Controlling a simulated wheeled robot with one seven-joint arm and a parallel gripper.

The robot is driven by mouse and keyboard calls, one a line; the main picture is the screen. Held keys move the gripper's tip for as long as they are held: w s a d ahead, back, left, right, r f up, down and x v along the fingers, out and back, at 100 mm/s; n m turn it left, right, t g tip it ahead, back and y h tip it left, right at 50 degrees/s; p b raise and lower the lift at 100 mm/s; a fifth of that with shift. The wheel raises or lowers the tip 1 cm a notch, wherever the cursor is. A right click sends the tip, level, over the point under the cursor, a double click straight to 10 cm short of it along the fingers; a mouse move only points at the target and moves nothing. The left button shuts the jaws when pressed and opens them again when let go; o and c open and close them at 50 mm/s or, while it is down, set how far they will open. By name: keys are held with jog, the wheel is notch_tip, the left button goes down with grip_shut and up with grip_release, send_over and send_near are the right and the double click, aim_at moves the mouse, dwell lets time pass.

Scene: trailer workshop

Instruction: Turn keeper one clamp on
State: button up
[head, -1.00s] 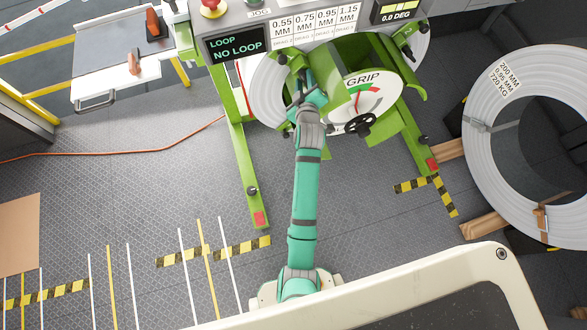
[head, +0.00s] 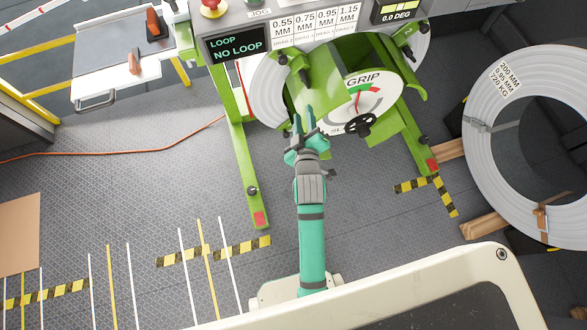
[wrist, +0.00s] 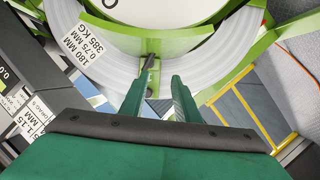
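The green decoiler drum (head: 325,75) holds a grey strip coil (head: 266,100). A keeper clamp with black knobs (head: 283,58) sits at the drum's upper left; another (head: 407,29) sits at its upper right. No number is readable on either. In the wrist view a dark clamp lever (wrist: 150,62) on a green bracket stands against the coil, beyond my fingers. My gripper (head: 303,117) is open and empty, below the upper-left clamp and apart from it. Its spread fingers also show in the wrist view (wrist: 157,90).
A white GRIP dial (head: 365,98) and black handwheel (head: 360,125) are right of my gripper. The control panel (head: 237,45) reads LOOP, NO LOOP. Green stand legs (head: 245,165) reach the floor. A large coil (head: 485,165) lies at right. Floor at lower left is mostly clear.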

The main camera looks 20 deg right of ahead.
jog(key=s+a+f+m, duration=0.1)
jog(key=s+a, duration=0.2)
jog(key=s, duration=0.4)
jog(key=s+a+f+m+y, duration=0.1)
jog(key=s+a, duration=0.3)
jog(key=s, duration=0.4)
jog(key=shift+f+y, duration=0.3)
jog(key=shift+f, duration=0.1)
jog(key=shift+a, duration=0.1)
jog(key=g, duration=0.1)
send_near(305, 82)
jog(key=shift+m, duration=0.5)
jog(key=x, duration=0.9)
jog(key=shift+w+d+f, duration=0.15)
jog(key=shift+w+d, duration=0.15)
jog(key=shift+w+f, duration=0.1)
jog(key=shift+w, duration=0.15)
jog(key=shift+w+a+f, duration=0.1)
jog(key=shift+w+a, duration=0.2)
jog(key=shift+a, duration=0.05)
jog(key=shift+s+d, duration=0.1)
jog(key=shift+d, duration=0.1)
grip_shut()
